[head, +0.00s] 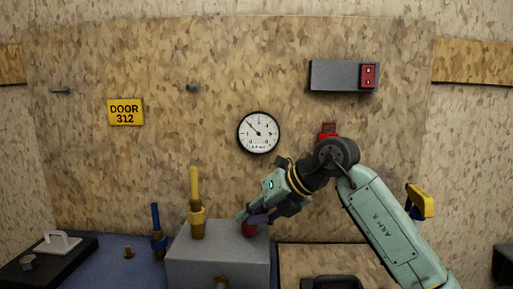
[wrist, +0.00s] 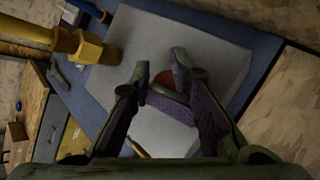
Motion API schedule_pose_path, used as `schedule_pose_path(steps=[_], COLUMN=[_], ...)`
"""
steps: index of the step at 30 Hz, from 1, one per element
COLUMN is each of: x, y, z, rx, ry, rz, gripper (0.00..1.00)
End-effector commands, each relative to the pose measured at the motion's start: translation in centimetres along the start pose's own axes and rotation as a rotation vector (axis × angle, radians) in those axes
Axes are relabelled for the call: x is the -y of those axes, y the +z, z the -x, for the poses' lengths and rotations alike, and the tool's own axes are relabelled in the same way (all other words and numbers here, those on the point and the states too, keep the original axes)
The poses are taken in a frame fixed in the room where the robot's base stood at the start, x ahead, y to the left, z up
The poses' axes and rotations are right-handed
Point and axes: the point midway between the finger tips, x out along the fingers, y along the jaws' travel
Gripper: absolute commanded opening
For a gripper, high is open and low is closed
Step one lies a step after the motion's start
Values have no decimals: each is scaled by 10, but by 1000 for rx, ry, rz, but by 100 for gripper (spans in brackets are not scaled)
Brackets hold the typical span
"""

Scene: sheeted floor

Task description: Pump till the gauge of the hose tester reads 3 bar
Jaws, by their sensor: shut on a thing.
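The round white gauge (head: 258,132) hangs on the back wall; its needle points to the upper left, and the small figures are too blurred to read surely. Below it is a grey box (head: 215,262) with an upright yellow lever (head: 195,185) in a brass-coloured fitting. A red knob (head: 250,230) sits on the box's right part. My gripper (head: 246,219) reaches down to it from the right. In the wrist view, its fingers (wrist: 163,77) are at either side of the red knob (wrist: 165,84), shut on it; the fingers partly hide it.
A blue upright lever (head: 156,218) and a small brass knob (head: 128,252) stand left of the box. A grey wall box with a red switch (head: 368,76) hangs upper right. The yellow sign (head: 125,112) reads DOOR 312.

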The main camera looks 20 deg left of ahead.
Motion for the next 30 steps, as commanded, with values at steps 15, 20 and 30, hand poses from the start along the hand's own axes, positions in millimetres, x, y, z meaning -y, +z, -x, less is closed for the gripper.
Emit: schedule_pose_path(steps=[15,20,30], x=[21,19,-1], y=[-6,-3,16], z=[-3,1,25], rx=[-20,-20,-17], ry=[-29,-30,-29], rz=[-20,-20,-18], gripper=[0,0,0])
